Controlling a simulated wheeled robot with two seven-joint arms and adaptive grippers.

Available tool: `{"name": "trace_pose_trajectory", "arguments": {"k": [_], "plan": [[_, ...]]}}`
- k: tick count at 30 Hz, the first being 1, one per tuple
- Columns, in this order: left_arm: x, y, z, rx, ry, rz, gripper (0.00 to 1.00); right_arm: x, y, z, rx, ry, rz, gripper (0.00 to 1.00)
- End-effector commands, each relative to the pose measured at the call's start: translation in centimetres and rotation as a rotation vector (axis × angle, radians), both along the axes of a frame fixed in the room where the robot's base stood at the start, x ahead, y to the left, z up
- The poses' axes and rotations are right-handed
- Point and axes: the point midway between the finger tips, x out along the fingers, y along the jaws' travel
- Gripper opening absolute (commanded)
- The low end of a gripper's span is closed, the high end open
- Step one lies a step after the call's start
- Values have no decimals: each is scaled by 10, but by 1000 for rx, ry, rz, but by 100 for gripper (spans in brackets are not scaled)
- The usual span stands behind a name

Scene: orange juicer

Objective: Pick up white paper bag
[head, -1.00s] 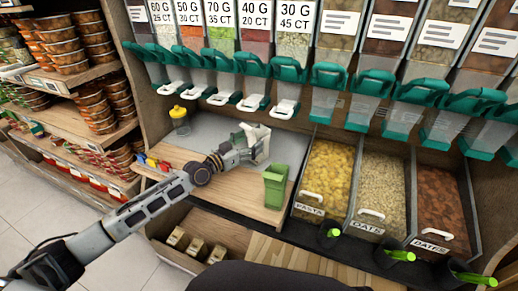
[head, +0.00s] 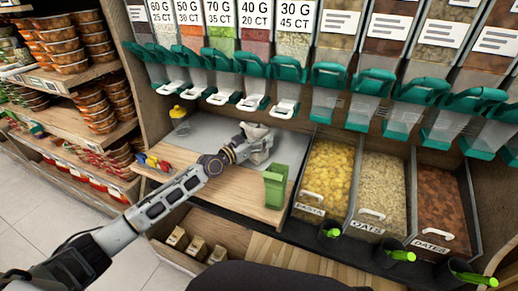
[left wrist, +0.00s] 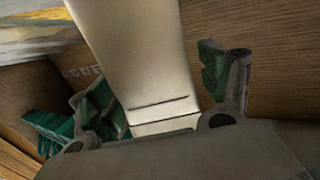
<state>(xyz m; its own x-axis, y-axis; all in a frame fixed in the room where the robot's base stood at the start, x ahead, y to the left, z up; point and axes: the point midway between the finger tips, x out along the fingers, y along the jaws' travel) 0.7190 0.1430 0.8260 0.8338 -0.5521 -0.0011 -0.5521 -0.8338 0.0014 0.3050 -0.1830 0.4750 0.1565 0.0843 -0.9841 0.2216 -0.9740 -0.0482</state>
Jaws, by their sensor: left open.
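A pale, off-white paper bag (left wrist: 140,45) fills the middle of the left wrist view, running from the top edge down to the gripper. A dark crease line crosses its lower part. My left gripper (left wrist: 165,88) is open, with one green-padded finger on either side of the bag; I cannot tell whether either finger touches it. In the head view the left gripper (head: 260,146) is over the back part of the counter. The pale bag cannot be told clearly from the gripper there. My right gripper is not in view.
A green container (head: 275,190) stands close to the right of the gripper on the wooden board (head: 215,192). A yellow-topped bottle (head: 179,118) is at the back left. Dispensers with white spouts (head: 225,97) hang above. Bins of pasta (head: 327,178), oats and dates lie to the right.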

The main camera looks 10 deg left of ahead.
Motion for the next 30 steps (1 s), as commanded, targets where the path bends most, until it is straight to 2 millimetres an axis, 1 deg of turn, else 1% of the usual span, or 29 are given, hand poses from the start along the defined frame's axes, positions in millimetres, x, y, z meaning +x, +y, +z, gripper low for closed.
{"name": "trace_pose_trajectory", "arguments": {"k": [14,15,30], "plan": [[1,-1,0,1,-1,0,78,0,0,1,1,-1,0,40],[1,-1,0,1,-1,0,77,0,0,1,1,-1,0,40],[1,-1,0,1,-1,0,13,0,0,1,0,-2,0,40]]}}
